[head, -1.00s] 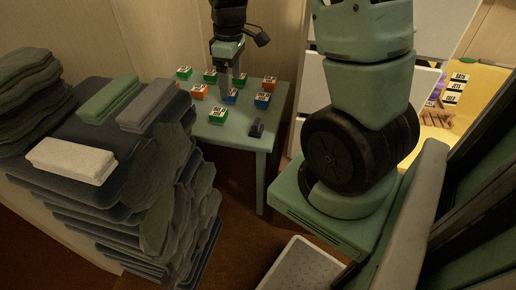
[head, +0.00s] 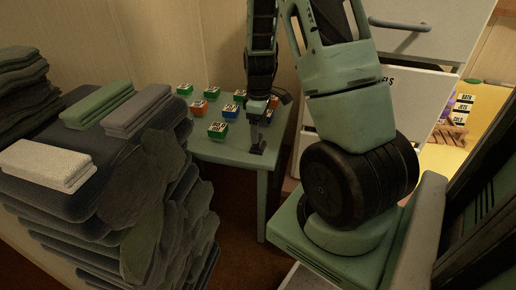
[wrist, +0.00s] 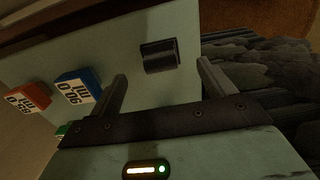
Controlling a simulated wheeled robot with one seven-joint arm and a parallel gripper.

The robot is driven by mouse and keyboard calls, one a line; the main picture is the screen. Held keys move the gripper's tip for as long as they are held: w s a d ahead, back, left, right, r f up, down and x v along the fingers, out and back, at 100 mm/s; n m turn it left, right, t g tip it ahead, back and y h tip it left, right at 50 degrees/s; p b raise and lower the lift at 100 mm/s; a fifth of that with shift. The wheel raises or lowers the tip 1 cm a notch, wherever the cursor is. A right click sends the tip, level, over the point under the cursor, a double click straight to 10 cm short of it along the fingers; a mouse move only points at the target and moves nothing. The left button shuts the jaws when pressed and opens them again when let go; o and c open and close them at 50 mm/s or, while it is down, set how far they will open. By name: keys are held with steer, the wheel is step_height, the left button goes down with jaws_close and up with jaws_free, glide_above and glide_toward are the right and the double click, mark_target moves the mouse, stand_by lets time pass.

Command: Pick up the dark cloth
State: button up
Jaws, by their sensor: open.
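A small dark folded piece, which looks like the dark cloth (head: 257,149), lies on the small green table near its front right corner. In the wrist view the dark cloth (wrist: 159,56) lies flat on the tabletop, ahead of and between the two fingertips. My gripper (head: 258,137) points down over it in the head view, partly hiding it. In the wrist view my gripper (wrist: 161,70) is open and empty, with a finger on either side. I cannot tell the exact height left above the cloth.
Several small labelled boxes, such as a green one (head: 217,130) and a blue one (wrist: 78,86), stand on the green table (head: 222,152). A tall stack of dark towels (head: 120,185) with folded green, grey and white cloths rises close to the table's left. A white drawer front (head: 415,95) is at right.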

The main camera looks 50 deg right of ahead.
mark_target(259, 149)
step_height(259, 149, down, 6)
steer(key=shift+w+a+r+b, duration=0.1)
steer(key=shift+w+b, duration=0.05)
steer(key=shift+b, duration=0.9)
steer(key=c, duration=1.1)
